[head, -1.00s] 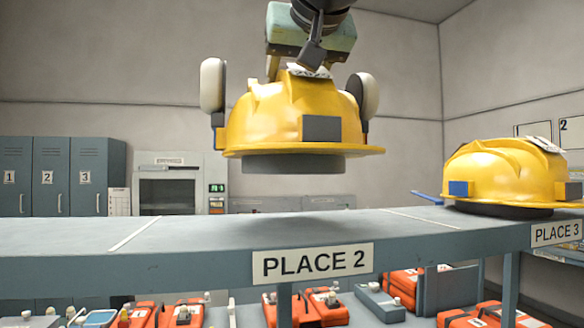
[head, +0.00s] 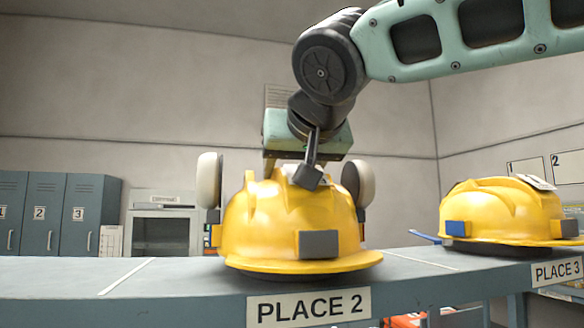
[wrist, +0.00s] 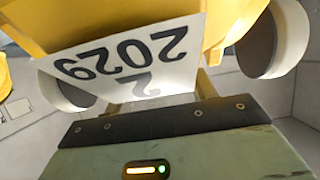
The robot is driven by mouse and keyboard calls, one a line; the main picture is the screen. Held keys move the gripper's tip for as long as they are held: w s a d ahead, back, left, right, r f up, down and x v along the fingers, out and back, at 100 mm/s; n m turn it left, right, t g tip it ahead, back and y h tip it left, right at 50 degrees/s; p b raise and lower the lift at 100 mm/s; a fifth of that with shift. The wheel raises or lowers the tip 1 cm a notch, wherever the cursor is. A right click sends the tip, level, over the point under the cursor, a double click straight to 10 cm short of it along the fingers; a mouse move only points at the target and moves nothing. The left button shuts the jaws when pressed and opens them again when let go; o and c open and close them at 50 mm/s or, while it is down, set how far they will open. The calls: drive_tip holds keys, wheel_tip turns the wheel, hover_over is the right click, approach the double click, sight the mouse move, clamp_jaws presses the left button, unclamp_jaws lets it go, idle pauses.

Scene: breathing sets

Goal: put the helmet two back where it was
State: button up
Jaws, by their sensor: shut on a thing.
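The helmet two (head: 285,225) is yellow with a grey front block and pale ear cups at its sides. It sits at the shelf section marked PLACE 2 (head: 308,305), its brim low over the shelf top; the head view does not show clearly whether it bears fully on the shelf. My gripper (head: 305,172) is above the helmet's crown and shut on it. In the wrist view a white tag (wrist: 135,60) reading 2 and 2029 shows on the helmet, upside down. The jaws' contact is partly hidden.
Another yellow helmet (head: 505,212) with a blue block sits to the right at PLACE 3 (head: 557,272). The grey shelf (head: 190,275) is bare left of helmet two, past a white dividing line. Numbered lockers (head: 50,215) and a grey cabinet (head: 162,222) stand behind.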

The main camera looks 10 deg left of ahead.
drive_tip(key=o, duration=1.6)
drive_tip(key=shift+f, duration=0.1)
drive_tip(key=shift+o, duration=0.2)
drive_tip(key=shift+r, duration=0.25)
drive_tip(key=b+v, duration=0.3)
drive_tip(key=v, duration=0.9)
drive_tip(key=shift+f, duration=0.1)
